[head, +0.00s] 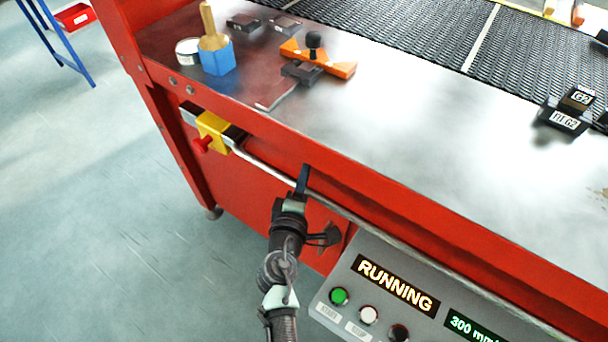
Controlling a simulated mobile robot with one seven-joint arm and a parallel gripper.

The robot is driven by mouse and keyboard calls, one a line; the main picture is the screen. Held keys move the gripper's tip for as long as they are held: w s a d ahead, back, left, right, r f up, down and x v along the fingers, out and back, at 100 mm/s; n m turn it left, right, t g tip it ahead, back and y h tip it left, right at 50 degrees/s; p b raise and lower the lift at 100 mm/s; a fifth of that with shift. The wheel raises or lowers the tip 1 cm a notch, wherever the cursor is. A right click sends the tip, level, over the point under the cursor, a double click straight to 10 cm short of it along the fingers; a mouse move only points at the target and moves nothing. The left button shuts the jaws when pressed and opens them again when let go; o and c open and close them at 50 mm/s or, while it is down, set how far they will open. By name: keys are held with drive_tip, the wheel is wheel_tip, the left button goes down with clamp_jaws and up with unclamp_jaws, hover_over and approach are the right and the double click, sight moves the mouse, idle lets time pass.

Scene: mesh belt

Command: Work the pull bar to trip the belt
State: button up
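The pull bar (400,236) is a thin silver rod along the red front of the machine, below the steel table edge. Its left end meets a yellow switch box (212,127) with a red knob. My gripper (304,172) is at the bar's left part, its dark fingers overlapping the bar in the picture. I cannot tell whether they touch it or are closed around it. The black mesh belt (425,38) lies at the back, crossed by pale strips. The amber display (396,285) reads RUNNING.
The grey control panel (338,318) has green, white and dark buttons, below right of my gripper. On the steel top (400,130) are a blue block with a brush (217,58), a white tin (187,54), an orange tool (330,65) and black labelled blocks (566,118).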

clamp_jaws()
idle(1.1)
